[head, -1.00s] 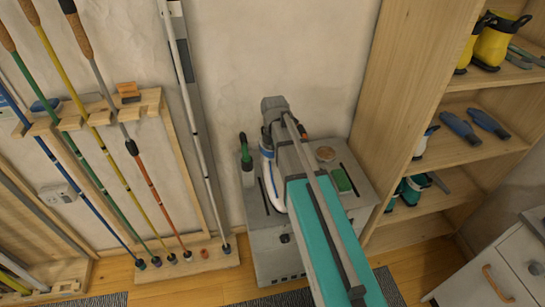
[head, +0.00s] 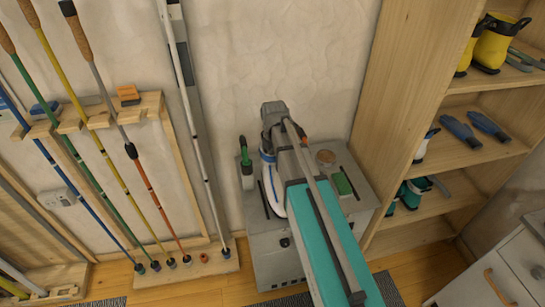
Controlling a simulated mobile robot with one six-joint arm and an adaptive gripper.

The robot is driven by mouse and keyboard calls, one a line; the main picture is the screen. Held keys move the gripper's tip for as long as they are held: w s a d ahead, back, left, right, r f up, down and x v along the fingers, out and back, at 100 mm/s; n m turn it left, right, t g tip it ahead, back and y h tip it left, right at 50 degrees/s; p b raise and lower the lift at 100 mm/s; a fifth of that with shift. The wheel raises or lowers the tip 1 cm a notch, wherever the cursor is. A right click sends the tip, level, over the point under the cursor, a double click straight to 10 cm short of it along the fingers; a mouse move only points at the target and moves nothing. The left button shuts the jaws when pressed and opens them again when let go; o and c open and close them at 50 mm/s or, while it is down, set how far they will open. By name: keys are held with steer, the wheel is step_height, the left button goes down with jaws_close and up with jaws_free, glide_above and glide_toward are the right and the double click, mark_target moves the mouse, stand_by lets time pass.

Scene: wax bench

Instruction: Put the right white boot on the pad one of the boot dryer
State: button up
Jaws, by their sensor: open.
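A white boot (head: 271,190) with blue trim stands on the left part of the grey boot dryer's top (head: 268,255). My arm passes over the dryer and covers the boot's right side and the middle of the top. My gripper (head: 268,143) is at the far end of the arm, close to the boot's upper end. It is open, but its fingertips are mostly hidden, and I cannot tell whether they touch the boot. The pad markings cannot be read.
A pole rack (head: 185,268) stands left; a wooden shelf (head: 400,110) with boots and gloves stands right.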

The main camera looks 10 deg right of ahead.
mark_target(275, 167)
steer(key=shift+r, duration=0.1)
step_height(275, 167, up, 12)
steer(key=p, duration=1.2)
steer(key=shift+w, duration=0.15)
stand_by(0.7)
steer(key=s+m, duration=1.6)
steer(key=m, duration=0.8)
steer(key=shift+s+a, duration=0.15)
steer(key=shift+a, duration=0.25)
